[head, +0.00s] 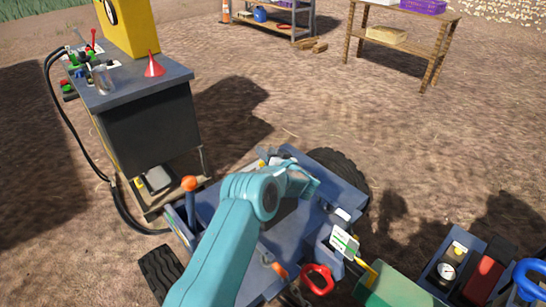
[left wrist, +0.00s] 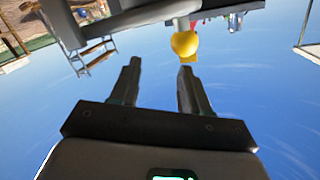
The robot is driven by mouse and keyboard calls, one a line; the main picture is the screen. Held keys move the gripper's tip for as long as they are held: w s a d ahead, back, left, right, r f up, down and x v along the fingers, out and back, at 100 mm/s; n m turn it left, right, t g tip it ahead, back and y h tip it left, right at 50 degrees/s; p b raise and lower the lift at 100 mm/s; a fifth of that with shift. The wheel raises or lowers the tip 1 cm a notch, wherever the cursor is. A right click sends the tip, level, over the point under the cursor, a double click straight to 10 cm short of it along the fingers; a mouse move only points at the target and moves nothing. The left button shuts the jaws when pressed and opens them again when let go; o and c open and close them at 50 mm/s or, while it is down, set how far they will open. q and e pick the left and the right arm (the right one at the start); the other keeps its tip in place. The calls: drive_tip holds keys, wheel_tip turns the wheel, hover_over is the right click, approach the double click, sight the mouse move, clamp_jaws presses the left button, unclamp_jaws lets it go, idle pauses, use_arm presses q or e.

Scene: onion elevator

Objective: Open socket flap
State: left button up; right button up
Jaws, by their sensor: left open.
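My left gripper (left wrist: 157,65) is open and empty in the left wrist view, its two dark fingers well apart. A yellow round knob (left wrist: 184,43) on a pale stem shows beyond the right fingertip, with a gap I cannot judge. In the head view my teal left arm reaches over the blue wheeled cart (head: 335,180), but its fingertips cannot be made out clearly. I cannot pick out a socket flap for certain in either view. My right gripper is not in view.
A dark grey workbench (head: 150,130) with a red funnel (head: 154,66), a yellow box (head: 127,25) and cables stands at the left. An orange-topped lever (head: 189,184) and red ring handle (head: 318,279) are near my arm. Open dirt ground (head: 290,90) lies beyond, with wooden shelves (head: 405,41).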

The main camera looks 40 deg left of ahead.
use_arm(q)
drive_tip(key=v, duration=1.6)
drive_tip(key=shift+d, duration=0.15)
